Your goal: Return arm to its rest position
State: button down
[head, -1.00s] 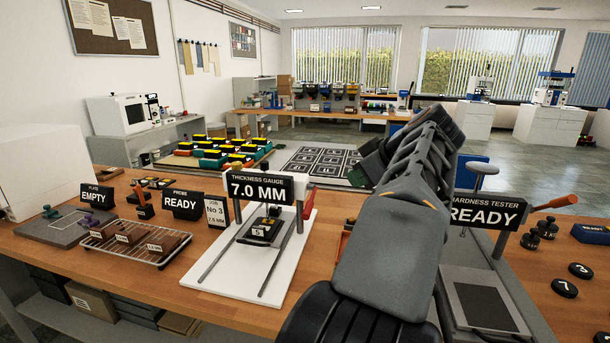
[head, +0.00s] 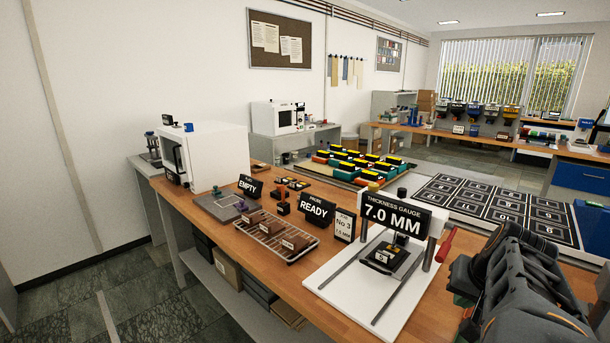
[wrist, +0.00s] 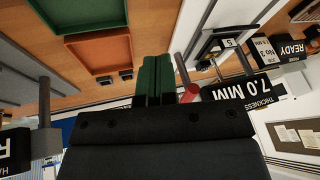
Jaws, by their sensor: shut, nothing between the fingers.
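My arm (head: 525,285) is folded at the lower right of the head view, just right of the thickness gauge. In the wrist view, which looks upside down, my gripper (wrist: 153,80) shows its dark green fingers closed together with nothing between them. The thickness gauge (head: 398,220) reads 7.0 MM and holds a dark block marked 5 (head: 387,257). Its red handle (wrist: 186,80) appears right beside the fingers in the wrist view; I cannot tell whether they touch. The fingers are mostly hidden in the head view.
A green tray (wrist: 78,28) and an orange tray (wrist: 70,44) lie on the bench. A wire rack (head: 273,244) with brown slabs, the EMPTY plate (head: 213,214) and a white cabinet (head: 220,150) stand to the left. The floor (head: 170,315) at front left is clear.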

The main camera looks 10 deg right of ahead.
jog(key=a+n+g+y+p, duration=0.1)
jog(key=a+n+p, duration=0.6)
jog(key=a, duration=1.7)
jog(key=shift+w+f+n, duration=0.15)
jog(key=shift+f+n, duration=0.2)
jog(key=shift+n, duration=0.35)
jog(key=shift+d, duration=0.15)
